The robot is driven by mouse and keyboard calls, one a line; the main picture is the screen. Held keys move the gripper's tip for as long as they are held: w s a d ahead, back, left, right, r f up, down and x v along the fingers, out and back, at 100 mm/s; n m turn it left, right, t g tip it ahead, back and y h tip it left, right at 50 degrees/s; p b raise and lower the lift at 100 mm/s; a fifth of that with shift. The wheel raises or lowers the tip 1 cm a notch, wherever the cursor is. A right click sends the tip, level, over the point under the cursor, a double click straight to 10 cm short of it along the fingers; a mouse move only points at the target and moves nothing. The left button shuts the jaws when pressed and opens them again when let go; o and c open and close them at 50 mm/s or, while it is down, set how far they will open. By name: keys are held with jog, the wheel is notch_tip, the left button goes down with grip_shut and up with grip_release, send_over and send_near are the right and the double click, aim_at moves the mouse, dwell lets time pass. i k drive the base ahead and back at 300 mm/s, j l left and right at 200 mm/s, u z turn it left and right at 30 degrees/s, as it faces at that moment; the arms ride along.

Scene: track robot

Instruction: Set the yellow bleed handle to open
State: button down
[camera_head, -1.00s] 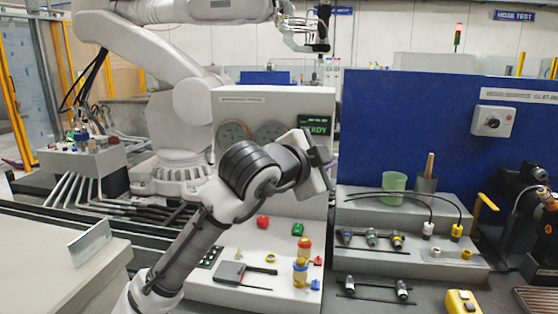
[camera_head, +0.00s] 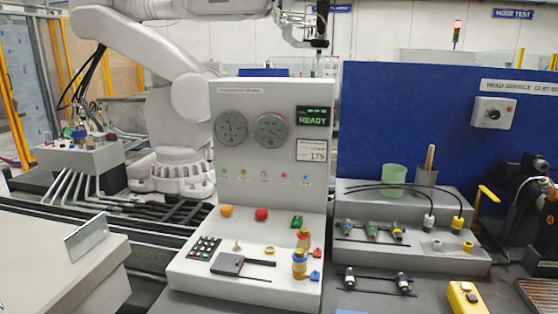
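A yellow lever handle (camera_head: 488,193) stands at the right, beside the right end of the grey hose bench and in front of the blue panel. It slants down to the right from the top of a thin yellow stem. It is the only yellow lever I can make out, and no label is readable on it. Its foot is partly hidden by the bench and the dark equipment. My gripper and arm are not in view.
A grey console (camera_head: 264,150) with gauges, a READY display (camera_head: 314,117), buttons and brass fittings stands in the middle. The hose bench (camera_head: 355,260) holds a green cup (camera_head: 393,174) and black hoses. A yellow device (camera_head: 466,298) lies in front. A white industrial arm (camera_head: 190,95) stands behind.

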aim_at(482, 189)
jog(key=i+l+z, duration=0.1)
jog(key=l+z, duration=0.2)
jog(key=i+l+z, duration=0.15)
jog(key=l+z, duration=0.15)
jog(key=i+l+z, duration=0.25)
jog(key=k+u, duration=0.7)
jog(key=u, duration=0.15)
jog(key=i+l, duration=0.25)
jog(key=i, duration=0.25)
jog(key=i+l+u, duration=0.1)
jog(key=i+l, duration=0.15)
jog(key=i, duration=0.3)
